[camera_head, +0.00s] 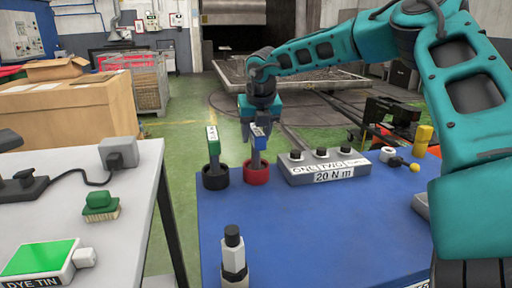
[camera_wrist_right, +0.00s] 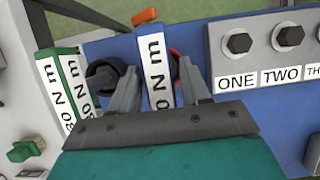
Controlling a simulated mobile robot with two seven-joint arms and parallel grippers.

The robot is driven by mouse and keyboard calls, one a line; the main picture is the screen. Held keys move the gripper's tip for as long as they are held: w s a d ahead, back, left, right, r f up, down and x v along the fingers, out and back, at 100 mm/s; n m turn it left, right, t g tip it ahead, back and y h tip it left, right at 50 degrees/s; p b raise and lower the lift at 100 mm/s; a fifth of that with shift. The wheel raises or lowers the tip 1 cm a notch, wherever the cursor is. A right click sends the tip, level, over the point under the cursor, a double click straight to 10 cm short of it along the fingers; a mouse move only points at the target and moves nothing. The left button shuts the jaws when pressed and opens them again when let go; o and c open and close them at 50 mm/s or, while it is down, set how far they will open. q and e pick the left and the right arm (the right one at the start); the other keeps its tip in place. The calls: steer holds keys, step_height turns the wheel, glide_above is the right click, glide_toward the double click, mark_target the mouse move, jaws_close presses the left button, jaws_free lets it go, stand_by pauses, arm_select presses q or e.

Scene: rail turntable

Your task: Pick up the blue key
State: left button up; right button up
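The blue key (camera_head: 259,138), with a white label, stands upright in a red round holder (camera_head: 257,175) on the blue table. My right gripper (camera_head: 260,128) is over its upper part, coming from above. In the right wrist view the blue key (camera_wrist_right: 157,75) lies between the two fingers (camera_wrist_right: 157,85), with small gaps beside it, so the gripper looks open around it. The key's lower end is partly hidden in the holder. My left gripper is not in view.
A green key (camera_head: 213,142) stands in a black holder (camera_head: 215,178) close to the left. A grey box with several knobs (camera_head: 325,166) is close to the right. A white bottle-like tool (camera_head: 233,258) stands at the front. The blue table's middle (camera_head: 330,220) is clear.

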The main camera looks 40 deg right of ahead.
jaws_close()
stand_by(0.4)
